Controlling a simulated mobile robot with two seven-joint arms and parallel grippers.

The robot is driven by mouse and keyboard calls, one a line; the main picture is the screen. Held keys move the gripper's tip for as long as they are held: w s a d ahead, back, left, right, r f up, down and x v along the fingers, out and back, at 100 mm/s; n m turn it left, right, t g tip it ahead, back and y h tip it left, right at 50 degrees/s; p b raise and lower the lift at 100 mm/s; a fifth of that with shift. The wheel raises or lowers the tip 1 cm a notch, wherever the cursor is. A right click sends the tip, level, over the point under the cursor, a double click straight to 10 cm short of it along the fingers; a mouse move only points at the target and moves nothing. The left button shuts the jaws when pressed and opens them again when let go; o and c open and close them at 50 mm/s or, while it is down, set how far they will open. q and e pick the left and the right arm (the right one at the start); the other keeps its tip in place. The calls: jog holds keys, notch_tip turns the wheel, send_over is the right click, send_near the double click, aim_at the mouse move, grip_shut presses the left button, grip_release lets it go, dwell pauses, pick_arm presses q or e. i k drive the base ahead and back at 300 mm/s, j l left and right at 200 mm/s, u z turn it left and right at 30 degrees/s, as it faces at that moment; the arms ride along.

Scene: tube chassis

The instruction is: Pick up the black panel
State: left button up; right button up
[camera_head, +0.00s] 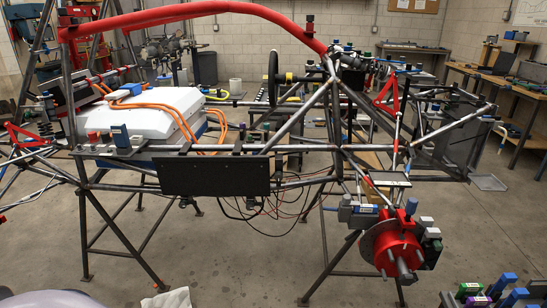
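The black panel (213,175) is a flat, dark rectangle, wider than tall. It stands roughly upright along the near side of the tube chassis (335,135), left of the middle of the picture, below the white box. Its front face is in plain view. How it is fixed to the frame cannot be made out. Neither of my grippers can be made out in the head view, and nothing touches the panel from the front. Pale rounded shapes at the bottom left edge are cut off and unclear.
A white box (150,113) with orange cables sits on the chassis above the panel. Loose wires hang to the panel's right. A red hub (390,243) juts out at the right front. Small parts (490,292) fill the bottom right corner. Grey floor (235,262) is open below the panel.

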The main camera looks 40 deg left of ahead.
aim_at(236, 173)
jog(key=j+u, duration=0.1)
jog(key=u, duration=1.45)
jog(key=i+l, duration=0.05)
